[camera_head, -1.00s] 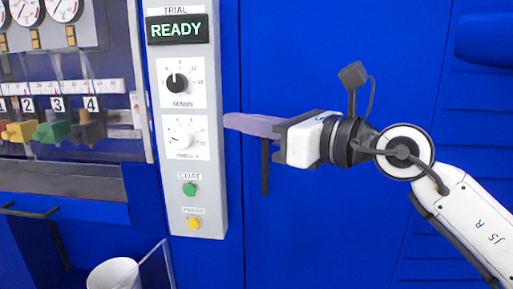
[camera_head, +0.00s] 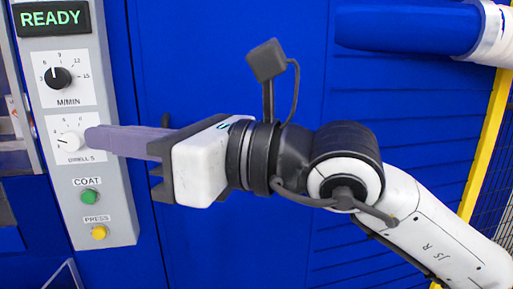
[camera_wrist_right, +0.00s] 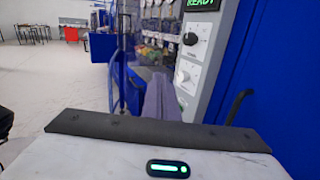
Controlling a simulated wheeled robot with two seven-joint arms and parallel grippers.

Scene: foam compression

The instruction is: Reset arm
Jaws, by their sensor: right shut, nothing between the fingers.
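My right gripper (camera_head: 92,139) points left in the head view, its long grey-purple fingers shut together with nothing between them. The fingertips lie over the edge of the white lower dial (camera_head: 68,142) on the grey control panel (camera_head: 112,213); I cannot tell whether they touch it. In the right wrist view the shut fingers (camera_wrist_right: 160,98) point away, and the white dial (camera_wrist_right: 182,76) shows just to their right. My left gripper is not in view.
The panel has a READY display (camera_head: 54,17), a black dial (camera_head: 58,77), a green COAT button (camera_head: 90,196) and a yellow PRESS button (camera_head: 98,232). A blue cabinet wall (camera_head: 230,70) stands behind my arm. A blue cylinder (camera_head: 405,27) sits at upper right.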

